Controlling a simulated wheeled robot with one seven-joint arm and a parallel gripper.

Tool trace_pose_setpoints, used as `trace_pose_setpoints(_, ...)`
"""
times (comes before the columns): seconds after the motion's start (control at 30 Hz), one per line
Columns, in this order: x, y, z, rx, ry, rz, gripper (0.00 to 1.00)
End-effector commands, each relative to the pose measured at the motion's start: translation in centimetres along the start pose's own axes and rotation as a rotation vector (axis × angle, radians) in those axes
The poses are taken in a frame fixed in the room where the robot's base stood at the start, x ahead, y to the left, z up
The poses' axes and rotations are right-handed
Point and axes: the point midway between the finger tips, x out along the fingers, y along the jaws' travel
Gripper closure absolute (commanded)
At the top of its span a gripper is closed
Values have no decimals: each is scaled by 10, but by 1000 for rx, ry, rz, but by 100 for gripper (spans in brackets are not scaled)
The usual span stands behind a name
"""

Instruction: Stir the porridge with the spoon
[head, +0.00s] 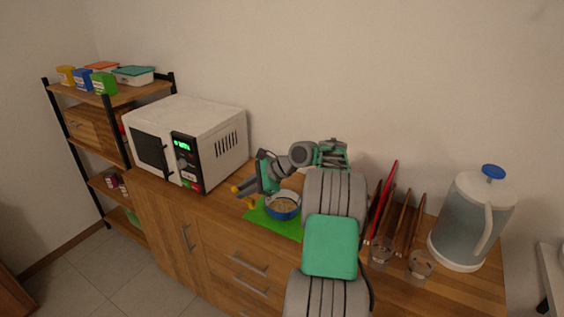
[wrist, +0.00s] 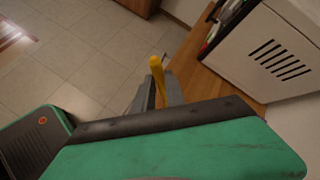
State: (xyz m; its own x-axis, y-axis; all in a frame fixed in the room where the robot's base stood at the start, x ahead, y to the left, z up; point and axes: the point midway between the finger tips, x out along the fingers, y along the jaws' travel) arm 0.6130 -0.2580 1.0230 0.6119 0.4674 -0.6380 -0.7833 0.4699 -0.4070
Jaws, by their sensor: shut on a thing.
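My gripper (head: 245,190) is shut on a yellow spoon (head: 251,204), left of the bowl in the head view. Yellow shows on both sides of the fingers there, and the spoon's lower end is hard to make out. In the wrist view the yellow handle (wrist: 157,72) rises from between the grey fingers (wrist: 160,97). The blue bowl (head: 284,214) holds pale porridge (head: 284,204) and stands on a green mat (head: 270,224). The spoon appears to be outside the bowl, close to its left side.
A white microwave (head: 215,135) stands on the wooden counter to the left; its side also shows in the wrist view (wrist: 270,58). To the right are a wooden rack (head: 400,225), glass jars (head: 381,250) and a large water jug (head: 470,220). The counter's front edge is close to the mat.

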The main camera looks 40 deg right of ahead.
Motion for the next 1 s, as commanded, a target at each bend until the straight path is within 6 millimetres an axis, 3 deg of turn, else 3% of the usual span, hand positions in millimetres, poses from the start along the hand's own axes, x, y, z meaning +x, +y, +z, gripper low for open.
trace_pose_setpoints(0.03,-18,-9,-4,58,-11,-68,100)
trace_pose_setpoints(0.2,-64,-31,-35,225,-50,-325,100)
trace_pose_setpoints(0.4,-106,-41,-65,314,-74,-515,100)
trace_pose_setpoints(0.57,-107,-38,-71,320,-78,-538,100)
trace_pose_setpoints(1.0,-79,-8,-77,318,-78,-535,100)
